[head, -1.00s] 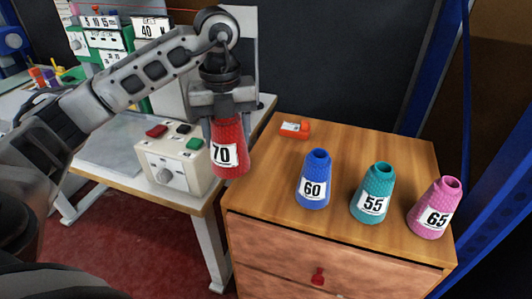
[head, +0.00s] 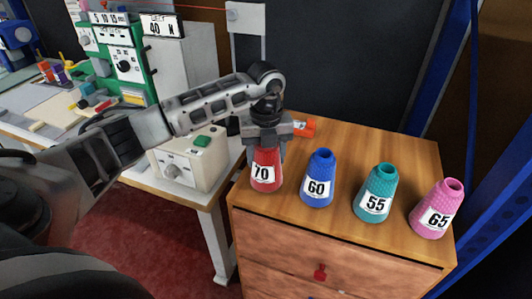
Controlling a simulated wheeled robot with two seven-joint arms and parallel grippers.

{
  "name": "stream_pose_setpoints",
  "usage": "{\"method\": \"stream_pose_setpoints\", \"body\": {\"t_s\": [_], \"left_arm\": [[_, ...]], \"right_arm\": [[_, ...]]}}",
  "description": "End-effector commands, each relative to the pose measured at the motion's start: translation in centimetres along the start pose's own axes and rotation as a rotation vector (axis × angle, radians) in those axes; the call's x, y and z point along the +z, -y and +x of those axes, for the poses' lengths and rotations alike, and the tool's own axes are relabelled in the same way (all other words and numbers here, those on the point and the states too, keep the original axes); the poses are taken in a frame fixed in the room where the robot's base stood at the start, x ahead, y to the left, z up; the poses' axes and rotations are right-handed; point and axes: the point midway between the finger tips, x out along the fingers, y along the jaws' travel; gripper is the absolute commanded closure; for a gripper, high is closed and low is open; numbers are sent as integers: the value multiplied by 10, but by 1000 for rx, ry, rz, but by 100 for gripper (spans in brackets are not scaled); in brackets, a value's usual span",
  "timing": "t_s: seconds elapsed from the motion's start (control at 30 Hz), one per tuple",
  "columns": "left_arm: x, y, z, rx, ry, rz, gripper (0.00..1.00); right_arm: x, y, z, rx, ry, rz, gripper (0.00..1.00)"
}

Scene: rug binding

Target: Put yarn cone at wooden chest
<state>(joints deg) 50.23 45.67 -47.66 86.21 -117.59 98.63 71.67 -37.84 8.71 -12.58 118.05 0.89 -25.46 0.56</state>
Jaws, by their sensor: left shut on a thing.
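My left gripper (head: 265,140) points down and is shut on the top of the red yarn cone (head: 266,172), labelled 70. The red cone is upright at the left end of the wooden chest's top (head: 290,215). Its base appears to be at the level of the chest top, but I cannot tell if it touches. To its right stand a blue cone (head: 318,170) labelled 60, a teal cone (head: 378,180) labelled 55 and a pink cone (head: 443,196) labelled 65. My right gripper is not in view.
A small orange item (head: 309,127) lies at the back of the chest top, partly behind my gripper. A control box (head: 190,160) sits on the worktable to the left. A blue metal post (head: 500,170) stands at the right. The chest top's back right is clear.

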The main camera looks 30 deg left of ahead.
Motion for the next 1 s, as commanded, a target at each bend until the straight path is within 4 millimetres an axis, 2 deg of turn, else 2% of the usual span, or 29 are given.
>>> {"method": "stream_pose_setpoints", "body": {"t_s": [0.2,0.23,0.3,0.67,0.77,1.0], "left_arm": [[0,0,3,-1,1,-1,76],[0,0,3,0,0,-1,36],[0,0,2,0,0,-1,23],[1,0,-4,-2,2,-1,23],[1,0,-17,-3,4,-2,23],[1,0,-69,-4,5,-2,23]], "right_arm": [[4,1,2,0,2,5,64],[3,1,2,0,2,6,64],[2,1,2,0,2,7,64],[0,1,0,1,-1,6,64],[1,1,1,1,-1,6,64],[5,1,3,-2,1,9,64]]}}
